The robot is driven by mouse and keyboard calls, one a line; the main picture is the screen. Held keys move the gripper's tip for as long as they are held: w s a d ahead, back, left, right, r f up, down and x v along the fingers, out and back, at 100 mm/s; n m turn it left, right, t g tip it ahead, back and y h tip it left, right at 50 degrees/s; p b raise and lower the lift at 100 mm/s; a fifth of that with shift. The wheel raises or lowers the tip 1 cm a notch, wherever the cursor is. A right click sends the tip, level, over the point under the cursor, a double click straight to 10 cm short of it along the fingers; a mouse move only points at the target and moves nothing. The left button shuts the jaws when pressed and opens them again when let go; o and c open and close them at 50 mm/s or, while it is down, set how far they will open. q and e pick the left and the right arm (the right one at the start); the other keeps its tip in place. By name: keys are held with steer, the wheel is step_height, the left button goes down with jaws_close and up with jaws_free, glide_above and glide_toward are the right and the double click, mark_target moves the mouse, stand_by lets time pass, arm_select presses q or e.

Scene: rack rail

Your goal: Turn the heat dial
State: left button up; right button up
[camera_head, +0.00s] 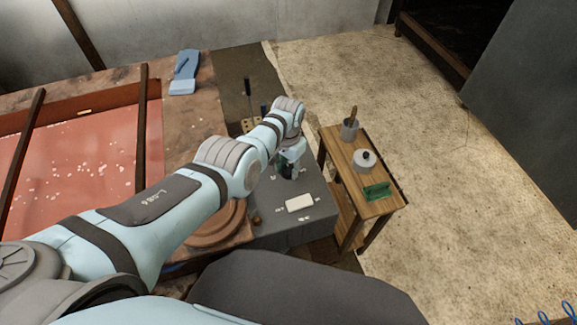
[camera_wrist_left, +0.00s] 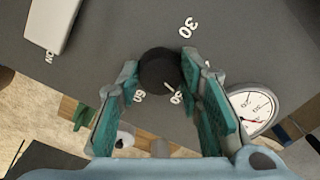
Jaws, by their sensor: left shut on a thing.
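The heat dial (camera_wrist_left: 157,68) is a round black knob on the dark grey panel (camera_wrist_left: 110,60), with white numbers such as 30 and 60 printed around it. A short white mark shows on its lower right edge, close to a printed number that is partly covered. My left gripper (camera_wrist_left: 160,88) has its two teal-padded fingers on either side of the dial and is shut on it. In the head view my left gripper (camera_head: 289,165) is over the grey cabinet, and the dial is hidden there. My right gripper is out of view.
A round white gauge (camera_wrist_left: 252,108) with a red needle sits beside the fingers. A white block (camera_head: 299,203) is on the grey cabinet top (camera_head: 275,236). A wooden side table (camera_head: 350,181) holds a lidded pot (camera_head: 364,161), a tool cup (camera_head: 350,130) and a green object (camera_head: 376,191).

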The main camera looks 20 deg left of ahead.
mark_target(289, 169)
arm_select(q)
steer(key=shift+f+m, duration=0.1)
steer(key=shift+m, duration=1.6)
steer(key=o, duration=1)
steer(key=shift+d, duration=0.1)
steer(key=shift+o, duration=0.9)
steer(key=shift+w+f, duration=0.1)
steer(key=shift+w, duration=0.05)
step_height(289, 169, up, 12)
